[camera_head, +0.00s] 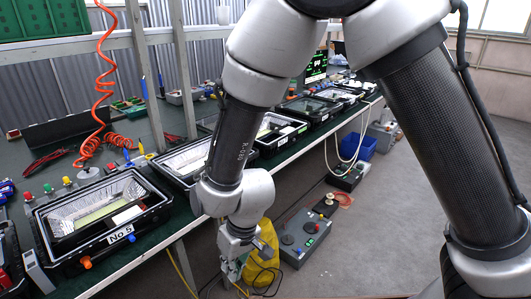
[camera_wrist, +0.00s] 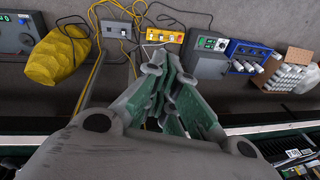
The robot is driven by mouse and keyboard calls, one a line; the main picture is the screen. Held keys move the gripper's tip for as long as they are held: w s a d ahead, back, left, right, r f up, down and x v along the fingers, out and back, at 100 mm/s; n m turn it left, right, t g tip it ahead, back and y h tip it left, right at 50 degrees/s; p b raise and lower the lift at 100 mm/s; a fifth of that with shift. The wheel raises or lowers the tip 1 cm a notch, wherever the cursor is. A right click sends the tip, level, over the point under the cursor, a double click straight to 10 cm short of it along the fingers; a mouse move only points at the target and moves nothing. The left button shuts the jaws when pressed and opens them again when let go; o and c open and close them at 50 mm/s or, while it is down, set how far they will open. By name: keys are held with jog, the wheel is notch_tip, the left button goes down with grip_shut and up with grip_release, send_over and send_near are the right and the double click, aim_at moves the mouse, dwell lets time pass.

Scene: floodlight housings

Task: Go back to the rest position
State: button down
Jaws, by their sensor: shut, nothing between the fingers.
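My gripper (camera_head: 232,270) hangs fingers down in front of the bench edge in the head view, beside a yellow bag-like object. In the wrist view my gripper (camera_wrist: 168,90) is shut, its green-padded fingers close together with nothing between them. The housing labelled No 5 (camera_head: 68,238) lies on the bench at left, apart from my gripper. Another floodlight housing (camera_head: 170,172) lies behind it, partly covered by my arm. More housings continue along the bench, such as one at the middle (camera_head: 283,141).
The yellow object (camera_head: 262,262) stands on the floor, close to my gripper in the picture. A grey control box (camera_head: 304,238) and a blue bin (camera_head: 361,146) are on the floor. The bench (camera_head: 143,238) runs along the left. A red coiled hose (camera_head: 101,80) hangs over it. Floor at right is clear.

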jog(key=w+d+r+m+h, duration=0.2)
jog(key=w+d+r, duration=0.1)
jog(key=d+r, duration=1.6)
jog(key=s+d+r+m+t, duration=0.1)
jog(key=d+r, duration=0.3)
jog(key=d, duration=0.4)
jog(key=s+d+r+m+t, duration=0.2)
jog(key=d+r+m, duration=0.1)
jog(key=d, duration=0.6)
jog(key=s+d+r+m+t, duration=0.1)
jog(key=d+r, duration=0.3)
jog(key=d, duration=0.4)
jog(key=shift+s+d+r+m+t+h, duration=0.3)
jog(key=shift+s+r+m+t, duration=0.1)
jog(key=shift+m, duration=0.2)
